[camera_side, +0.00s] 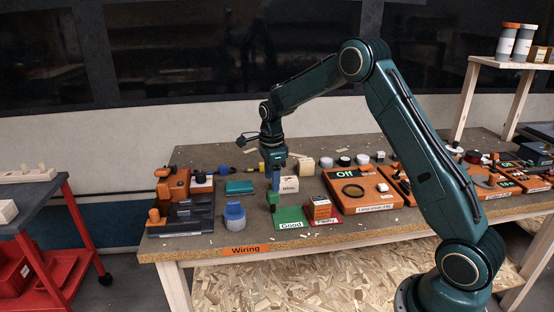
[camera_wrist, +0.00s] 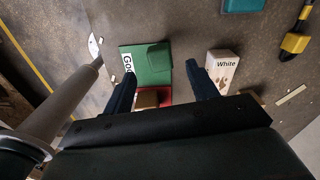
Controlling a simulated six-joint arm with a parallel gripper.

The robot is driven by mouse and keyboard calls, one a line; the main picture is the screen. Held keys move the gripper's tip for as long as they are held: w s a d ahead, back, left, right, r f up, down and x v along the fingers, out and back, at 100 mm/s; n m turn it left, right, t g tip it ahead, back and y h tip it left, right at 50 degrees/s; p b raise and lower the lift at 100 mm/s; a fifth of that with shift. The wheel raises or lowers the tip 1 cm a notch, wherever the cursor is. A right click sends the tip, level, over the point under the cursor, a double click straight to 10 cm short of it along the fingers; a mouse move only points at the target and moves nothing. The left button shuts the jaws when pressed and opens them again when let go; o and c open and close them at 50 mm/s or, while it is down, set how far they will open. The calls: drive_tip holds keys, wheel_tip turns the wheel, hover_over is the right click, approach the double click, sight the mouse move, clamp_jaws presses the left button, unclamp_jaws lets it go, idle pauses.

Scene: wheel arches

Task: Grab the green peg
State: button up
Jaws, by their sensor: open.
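The green peg (camera_side: 271,198) stands upright at the left edge of the green mat (camera_side: 291,222), which is labelled "Good". In the wrist view a green block (camera_wrist: 158,55), which looks like the peg, shows on the green mat (camera_wrist: 130,65), ahead of my fingertips. My gripper (camera_side: 276,186) points down, above or just behind the peg; the side view does not settle the gap. In the wrist view my gripper (camera_wrist: 162,72) has its two fingers wide apart, with nothing held between them.
A white box (camera_side: 289,185) labelled "White" stands close by; it shows beside the right finger in the wrist view (camera_wrist: 222,68). An orange block (camera_side: 319,207) is on the red mat (camera_side: 325,221).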

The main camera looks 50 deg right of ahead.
sight(273, 199)
drive_tip(key=shift+f, duration=1.7)
drive_tip(key=shift+s+d+f, duration=0.1)
drive_tip(key=shift+f, duration=2.5)
drive_tip(key=c, duration=1.1)
